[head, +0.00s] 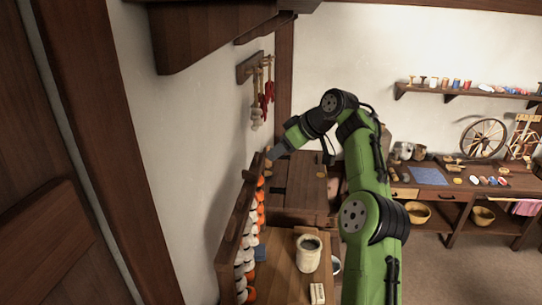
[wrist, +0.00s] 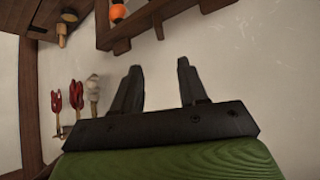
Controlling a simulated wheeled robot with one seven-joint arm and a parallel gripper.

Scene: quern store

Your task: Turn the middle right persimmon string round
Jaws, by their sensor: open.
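Strings of orange and white persimmons (head: 259,214) hang in a row along a dark wooden rack (head: 238,222) on the left wall. They are seen almost edge-on, so I cannot tell which is the middle right string. My gripper (head: 273,153) is at the far end of this rack, close to the wall. In the wrist view my gripper (wrist: 158,78) is open, with nothing between its fingers. One orange persimmon (wrist: 117,13) shows at the top edge there, beside a wooden frame (wrist: 145,22), apart from the fingers.
A peg rail (head: 251,68) with red and pale hanging bunches is on the wall above; red bunches (wrist: 77,95) also show in the wrist view. A pale jar (head: 308,254) stands on the wooden table (head: 283,272) below. A workbench (head: 460,180) is at the back right.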

